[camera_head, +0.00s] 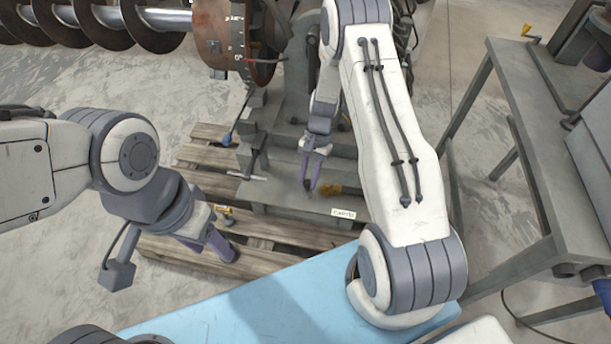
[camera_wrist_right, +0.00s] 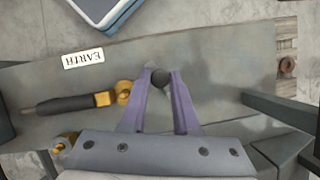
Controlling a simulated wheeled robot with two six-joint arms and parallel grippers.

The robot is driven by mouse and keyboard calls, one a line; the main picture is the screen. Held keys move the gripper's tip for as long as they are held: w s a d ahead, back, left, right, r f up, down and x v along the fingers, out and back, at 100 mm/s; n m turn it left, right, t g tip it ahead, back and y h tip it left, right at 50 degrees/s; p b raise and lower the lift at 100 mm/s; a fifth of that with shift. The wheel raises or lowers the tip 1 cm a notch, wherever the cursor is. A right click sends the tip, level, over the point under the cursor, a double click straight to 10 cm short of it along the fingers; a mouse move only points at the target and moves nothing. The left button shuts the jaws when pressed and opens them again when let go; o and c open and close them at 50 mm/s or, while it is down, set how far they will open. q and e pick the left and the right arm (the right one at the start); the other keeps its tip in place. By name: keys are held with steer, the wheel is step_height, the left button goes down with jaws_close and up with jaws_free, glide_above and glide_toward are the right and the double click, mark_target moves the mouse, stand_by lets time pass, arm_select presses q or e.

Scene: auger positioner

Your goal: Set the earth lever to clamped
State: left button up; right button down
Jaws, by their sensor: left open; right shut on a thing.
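The EARTH label (camera_head: 343,213) sits on the front edge of the grey machine base; it also shows in the right wrist view (camera_wrist_right: 83,58). Beside it is a yellow fitting (camera_head: 328,189), which in the wrist view (camera_wrist_right: 123,91) lies in line with a black handle (camera_wrist_right: 65,105) pointing left. My right gripper (camera_head: 312,186) is over the base; in the wrist view its purple fingertips (camera_wrist_right: 162,78) close on a dark round knob (camera_wrist_right: 160,78) just right of the yellow fitting. Whether knob and fitting join is partly hidden. My left gripper (camera_head: 212,246) is open and empty, low at left.
A wooden pallet (camera_head: 270,232) lies under the machine. A large auger (camera_head: 100,20) and round flange (camera_head: 228,40) stand at the back left. A grey table (camera_head: 530,130) stands at the right. Floor at left is clear.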

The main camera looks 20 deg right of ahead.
steer(key=n, duration=0.2)
steer(key=d+n+g+h, duration=0.1)
steer(key=n, duration=0.1)
steer(key=shift+w+d+r+n+h+p, duration=0.1)
steer(key=shift+w+d+n+h+p, duration=0.1)
steer(key=shift+n+h+p, duration=0.15)
steer(key=n, duration=0.2)
steer(key=n+h, duration=0.1)
steer(key=shift+w+d+n, duration=0.25)
steer(key=shift+w+d, duration=0.05)
steer(key=shift+w+d+n+h+p, duration=0.15)
steer(key=shift+n+h, duration=0.15)
steer(key=shift+n, duration=0.4)
steer(key=shift+w+d+n+h+p, duration=0.15)
steer(key=shift+n+h, duration=0.1)
steer(key=shift+n, duration=0.45)
steer(key=c, duration=0.6)
jaws_free()
steer(key=shift+c, duration=0.2)
steer(key=v, duration=1)
steer(key=shift+w, duration=0.3)
